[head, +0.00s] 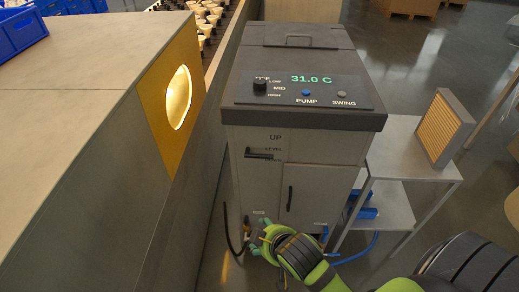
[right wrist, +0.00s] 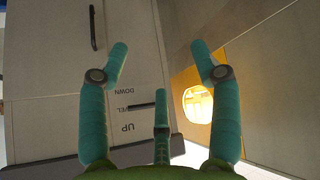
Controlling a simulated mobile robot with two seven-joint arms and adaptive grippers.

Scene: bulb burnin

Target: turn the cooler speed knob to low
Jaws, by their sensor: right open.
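The cooler (head: 300,145) is a grey cabinet in the middle of the head view. Its sloped black top panel (head: 335,96) reads 31.0 C. The black speed knob (head: 260,86) sits at the panel's left, beside the labels LOW, MID and HIGH; a label above is partly hidden, and I cannot tell where the knob points. My right gripper (head: 262,241) is low in front of the cooler's lower front, well below the panel. In the right wrist view its teal fingers (right wrist: 160,62) are spread and empty, facing the cooler front, which appears upside down. My left gripper is not in view.
A blue PUMP button (head: 306,93) and a grey SWING button (head: 342,93) share the panel. A bench with a glowing round window (head: 178,97) stands close on the left. A side table (head: 405,150) holding a framed filter pad (head: 443,127) stands on the right.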

